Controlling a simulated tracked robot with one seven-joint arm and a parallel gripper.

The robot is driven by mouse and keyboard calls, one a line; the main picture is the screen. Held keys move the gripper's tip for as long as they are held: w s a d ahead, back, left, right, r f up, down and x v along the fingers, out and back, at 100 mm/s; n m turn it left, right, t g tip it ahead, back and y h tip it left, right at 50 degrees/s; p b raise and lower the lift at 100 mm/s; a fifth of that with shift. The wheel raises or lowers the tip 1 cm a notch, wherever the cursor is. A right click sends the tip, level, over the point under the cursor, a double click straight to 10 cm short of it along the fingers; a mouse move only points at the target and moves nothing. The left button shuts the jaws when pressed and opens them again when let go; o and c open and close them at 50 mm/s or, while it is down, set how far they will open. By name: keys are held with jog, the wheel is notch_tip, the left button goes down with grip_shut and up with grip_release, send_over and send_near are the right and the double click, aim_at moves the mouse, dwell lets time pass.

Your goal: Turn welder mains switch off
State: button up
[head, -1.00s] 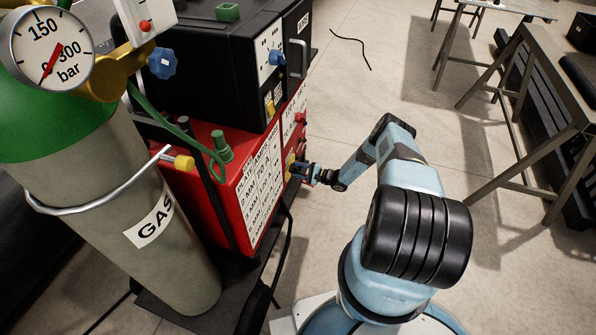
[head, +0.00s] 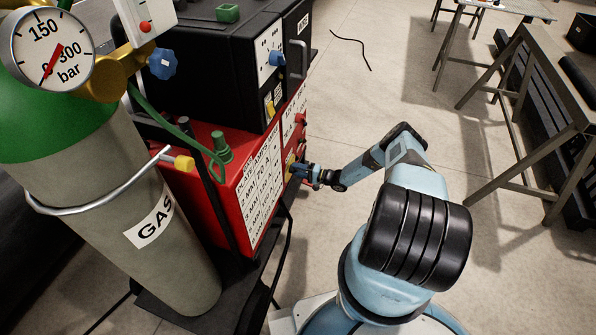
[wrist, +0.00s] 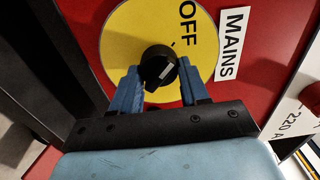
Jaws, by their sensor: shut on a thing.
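The mains switch is a black rotary knob (wrist: 158,70) on a round yellow plate (wrist: 120,42), set in the red welder face beside a MAINS label (wrist: 232,44). The word OFF is printed at the plate's upper right, with a short dark tick just below it. My gripper (wrist: 160,88) is shut on the knob, one blue finger on each side. In the head view, my gripper (head: 301,170) reaches the red welder's (head: 236,172) right face.
A grey gas cylinder (head: 150,225) with a green top and gauge stands at the left. A black unit (head: 215,65) sits on the welder. Work tables (head: 545,60) stand at the right. The floor behind my arm is open, with a black cable (head: 357,45) on it.

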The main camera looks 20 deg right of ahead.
jog(key=shift+s+a+f, duration=0.15)
jog(key=shift+f, duration=0.05)
jog(key=o, duration=0.8)
jog(key=shift+o, duration=1.3)
jog(key=shift+r, duration=0.1)
jog(key=v, duration=1.4)
